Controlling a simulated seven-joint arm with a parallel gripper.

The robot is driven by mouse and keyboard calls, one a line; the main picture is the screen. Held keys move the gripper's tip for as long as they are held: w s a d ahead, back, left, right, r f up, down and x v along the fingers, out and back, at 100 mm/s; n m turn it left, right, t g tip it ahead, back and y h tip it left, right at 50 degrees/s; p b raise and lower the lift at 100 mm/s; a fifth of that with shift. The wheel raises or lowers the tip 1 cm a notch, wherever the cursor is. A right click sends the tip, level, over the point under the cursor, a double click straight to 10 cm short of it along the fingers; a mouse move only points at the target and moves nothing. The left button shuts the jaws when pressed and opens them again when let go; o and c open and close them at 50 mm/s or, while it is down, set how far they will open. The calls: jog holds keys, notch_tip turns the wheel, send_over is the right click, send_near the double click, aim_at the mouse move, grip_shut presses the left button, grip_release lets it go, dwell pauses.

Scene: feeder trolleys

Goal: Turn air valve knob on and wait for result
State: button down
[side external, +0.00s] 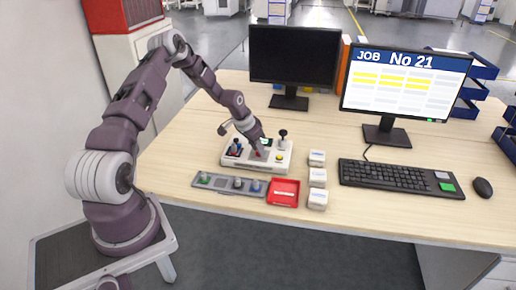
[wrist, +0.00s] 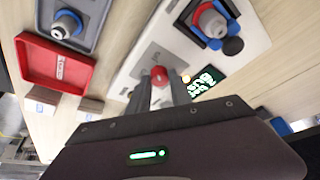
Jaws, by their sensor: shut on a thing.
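A white control panel (side external: 228,161) sits on the wooden table, and it also fills the upper middle of the wrist view (wrist: 258,50). My gripper (side external: 257,152) points down at the middle of the panel. In the wrist view my gripper's fingers (wrist: 160,86) are shut on a small red knob (wrist: 160,74) on a grey plate. I cannot tell which way the knob is turned. Beside it are a yellow button (wrist: 186,78) and a small dark display (wrist: 207,80) with green letters, tilted and hard to read. No label for the air valve is legible.
A grey strip with several fittings (side external: 220,183), a red tray (side external: 284,192) and white boxes (side external: 317,178) lie in front. A black-knobbed lever (side external: 283,134) stands at the panel's right.

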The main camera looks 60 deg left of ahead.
aim_at(252, 159)
dwell(0.4)
jog(key=c, duration=1.2)
grip_release()
jog(key=shift+o, duration=0.2)
jog(key=v, duration=0.7)
